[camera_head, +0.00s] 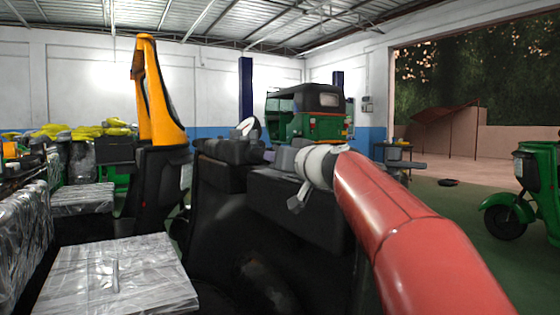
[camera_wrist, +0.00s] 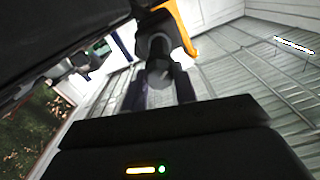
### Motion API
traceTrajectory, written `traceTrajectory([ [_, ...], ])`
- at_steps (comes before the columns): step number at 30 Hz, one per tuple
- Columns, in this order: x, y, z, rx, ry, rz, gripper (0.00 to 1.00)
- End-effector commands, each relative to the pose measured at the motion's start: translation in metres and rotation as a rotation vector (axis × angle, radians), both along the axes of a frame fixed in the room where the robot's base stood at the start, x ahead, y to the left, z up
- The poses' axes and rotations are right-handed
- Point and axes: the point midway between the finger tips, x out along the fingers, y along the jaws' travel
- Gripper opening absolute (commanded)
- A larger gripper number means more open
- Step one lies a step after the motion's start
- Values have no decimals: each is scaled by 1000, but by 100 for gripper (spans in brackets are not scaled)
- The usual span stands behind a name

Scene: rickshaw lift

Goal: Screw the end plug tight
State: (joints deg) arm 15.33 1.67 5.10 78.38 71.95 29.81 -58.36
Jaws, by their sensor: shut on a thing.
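In the wrist view, the two fingers of my gripper (camera_wrist: 160,92) are closed around a dark grey, rounded piece (camera_wrist: 158,68), which looks like the end plug. It sits against a larger dark round part just beyond the fingertips. The fingers hide some of its sides, and I cannot tell how far it is screwed in. In the head view, my red arm reaches in from the lower right to a white wrist joint. My gripper's fingertips and the plug are not clear there, lost among dark parts beyond the wrist.
A tall orange piece (camera_head: 160,95) on a black body stands left of centre. A dark block (camera_head: 295,205) lies just below my wrist. A green rickshaw (camera_head: 305,112) stands behind; another green vehicle (camera_head: 540,185) is right. Floor between is open.

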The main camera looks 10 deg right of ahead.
Motion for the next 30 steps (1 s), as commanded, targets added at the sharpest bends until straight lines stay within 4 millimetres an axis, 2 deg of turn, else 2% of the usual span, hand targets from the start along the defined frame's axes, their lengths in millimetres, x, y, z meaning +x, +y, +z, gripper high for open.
traceTrajectory([
  [30,1,-2,-1,894,289,-1,5],
])
